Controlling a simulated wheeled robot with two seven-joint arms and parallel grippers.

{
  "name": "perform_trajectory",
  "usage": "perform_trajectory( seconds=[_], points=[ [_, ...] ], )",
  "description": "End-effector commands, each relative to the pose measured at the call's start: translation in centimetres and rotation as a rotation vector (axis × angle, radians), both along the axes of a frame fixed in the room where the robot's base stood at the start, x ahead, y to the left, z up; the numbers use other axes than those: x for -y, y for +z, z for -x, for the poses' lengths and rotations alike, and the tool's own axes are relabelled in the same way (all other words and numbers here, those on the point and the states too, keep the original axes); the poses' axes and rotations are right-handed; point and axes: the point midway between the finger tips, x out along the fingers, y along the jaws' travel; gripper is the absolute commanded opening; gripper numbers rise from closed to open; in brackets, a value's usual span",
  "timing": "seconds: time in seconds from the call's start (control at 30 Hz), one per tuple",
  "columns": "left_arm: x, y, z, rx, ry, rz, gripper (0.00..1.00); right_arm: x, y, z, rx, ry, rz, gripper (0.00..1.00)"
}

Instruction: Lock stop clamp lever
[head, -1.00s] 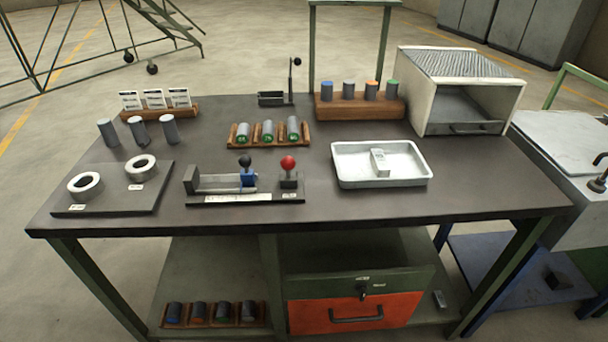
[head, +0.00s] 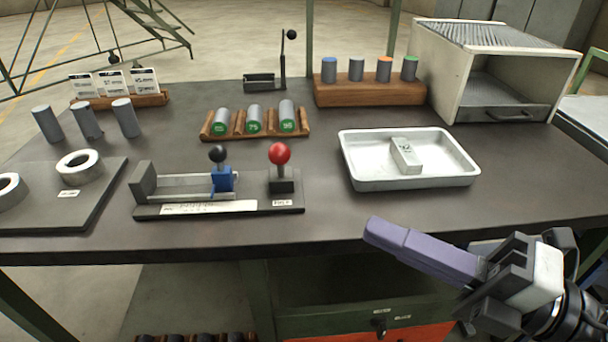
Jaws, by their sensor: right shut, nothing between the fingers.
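The stop fixture (head: 210,210) lies near the front of the dark workbench, with a scale strip along its front. A blue sliding stop (head: 223,180) sits on its rail, with a black-knobbed lever (head: 218,154) standing up from it. To its right on the same base is a red-knobbed lever (head: 280,154) on a black block, also upright. My right gripper (head: 378,232) is at the bench's front edge, lower right, below the white tray. Its purple fingers are shut together with nothing between them, apart from both levers. My left gripper is out of view.
A white tray (head: 355,180) holding a small grey block (head: 406,155) stands right of the fixture. Behind are a wooden rack of green-ended cylinders (head: 205,134), another black-levered device (head: 262,82) and an open furnace box (head: 440,80). Rings on a dark plate (head: 95,205) lie left.

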Motion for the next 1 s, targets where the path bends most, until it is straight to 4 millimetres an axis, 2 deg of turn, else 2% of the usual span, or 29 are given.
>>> perform_trajectory(
  seconds=[0.27,0.87,1.0],
  points=[
    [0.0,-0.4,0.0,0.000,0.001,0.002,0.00,-0.5,-0.1,-0.4,-0.001,0.000,0.001,0.00],
    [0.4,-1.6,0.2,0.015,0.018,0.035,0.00,-4.1,0.5,-2.8,0.005,-0.002,-0.007,0.00],
    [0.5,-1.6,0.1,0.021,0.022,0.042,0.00,-5.8,0.9,-3.9,0.005,-0.001,-0.011,0.00]
  ],
)
